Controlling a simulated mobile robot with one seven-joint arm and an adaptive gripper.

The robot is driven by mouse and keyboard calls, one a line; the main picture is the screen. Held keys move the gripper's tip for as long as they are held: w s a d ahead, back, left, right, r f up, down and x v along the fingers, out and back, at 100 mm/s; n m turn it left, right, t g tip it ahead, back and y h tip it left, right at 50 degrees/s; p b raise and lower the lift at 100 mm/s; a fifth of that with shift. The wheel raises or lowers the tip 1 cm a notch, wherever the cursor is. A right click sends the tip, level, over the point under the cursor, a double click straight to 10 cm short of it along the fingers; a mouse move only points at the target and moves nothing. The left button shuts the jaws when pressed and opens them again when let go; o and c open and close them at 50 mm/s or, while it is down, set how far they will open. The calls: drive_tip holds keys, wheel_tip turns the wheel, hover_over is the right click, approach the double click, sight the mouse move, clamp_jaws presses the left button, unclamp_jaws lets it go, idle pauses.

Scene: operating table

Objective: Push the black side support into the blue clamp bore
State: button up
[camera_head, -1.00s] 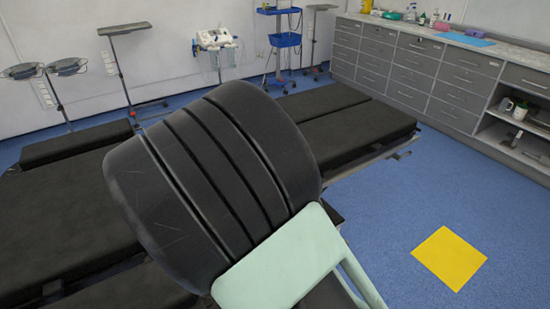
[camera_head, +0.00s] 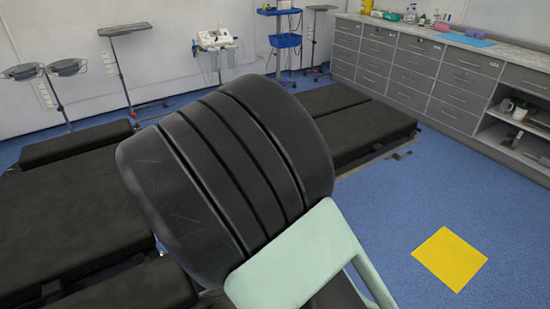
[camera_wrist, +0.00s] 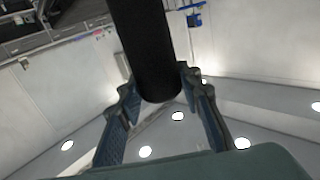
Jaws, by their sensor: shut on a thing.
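In the wrist view, my gripper (camera_wrist: 160,88) has its two blue-grey fingers on either side of a long, dark, rounded bar, which I take as the black side support (camera_wrist: 150,40). The gripper is shut on it. The bar runs from the top edge down between the fingers, and its rounded lower end shows there. Its far end is out of the picture. In the head view, my arm covers the middle, and neither the gripper nor the support can be made out. I cannot see the blue clamp or its bore in either view.
The black-padded operating table (camera_head: 65,220) stretches behind and left of my arm. Grey drawer cabinets (camera_head: 420,75) line the back right. A blue trolley (camera_head: 284,41) and a tray stand (camera_head: 128,60) stand at the wall. Blue floor with a yellow square (camera_head: 450,258) is clear at right.

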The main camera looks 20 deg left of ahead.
drive_tip(key=shift+f, duration=0.2)
drive_tip(key=shift+f+b, duration=0.3)
drive_tip(key=shift+b, duration=0.2)
drive_tip(key=shift+f+b, duration=0.95)
drive_tip(key=shift+f, duration=0.15)
drive_tip(key=o, duration=1.4)
drive_tip(key=shift+o, duration=0.2)
drive_tip(key=s+d, duration=0.1)
drive_tip(key=s, duration=1.1)
